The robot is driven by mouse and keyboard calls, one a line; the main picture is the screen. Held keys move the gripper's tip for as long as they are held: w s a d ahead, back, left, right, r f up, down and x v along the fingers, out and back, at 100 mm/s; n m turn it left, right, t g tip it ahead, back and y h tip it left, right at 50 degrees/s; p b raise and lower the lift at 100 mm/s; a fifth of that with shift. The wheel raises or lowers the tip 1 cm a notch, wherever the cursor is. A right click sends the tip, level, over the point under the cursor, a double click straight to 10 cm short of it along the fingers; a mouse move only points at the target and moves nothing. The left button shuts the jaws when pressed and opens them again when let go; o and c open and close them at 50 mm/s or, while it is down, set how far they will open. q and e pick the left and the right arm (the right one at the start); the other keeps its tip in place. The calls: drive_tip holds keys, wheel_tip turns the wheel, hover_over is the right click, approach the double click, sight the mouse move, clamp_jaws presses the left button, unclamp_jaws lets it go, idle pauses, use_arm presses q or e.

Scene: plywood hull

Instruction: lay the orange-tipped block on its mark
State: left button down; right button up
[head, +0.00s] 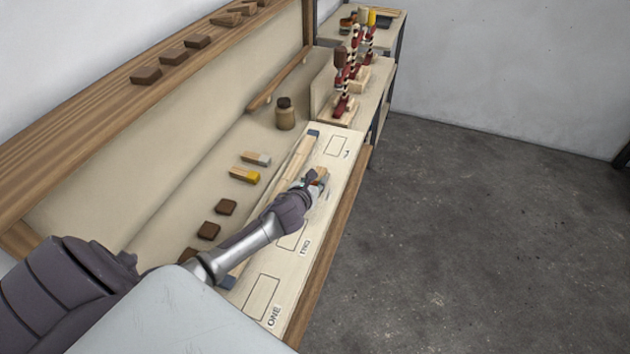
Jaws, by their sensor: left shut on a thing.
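My left gripper (314,182) is over the pale marked board (325,205), shut on a small block (321,173). Only a bit of the block shows past the fingers; it looks wooden with an orange tint. I cannot tell whether it touches the board. Outlined rectangles mark the board: one labelled ONE (262,298) at the near end, one labelled TWO (293,236) partly behind my arm, and one at the far end (335,147) with a label too small to read. My right gripper is out of view.
Left of the board lie a grey-tipped block (257,158), a yellow-tipped block (245,175) and dark brown blocks (226,207). A long wooden strip (298,160) runs along the board. A jar (286,115) stands behind. Red clamps (354,60) stand at the far end.

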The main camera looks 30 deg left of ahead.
use_arm(q)
drive_tip(key=c, duration=0.9)
unclamp_jaws()
drive_tip(key=shift+o, duration=0.2)
drive_tip(key=v, duration=1.2)
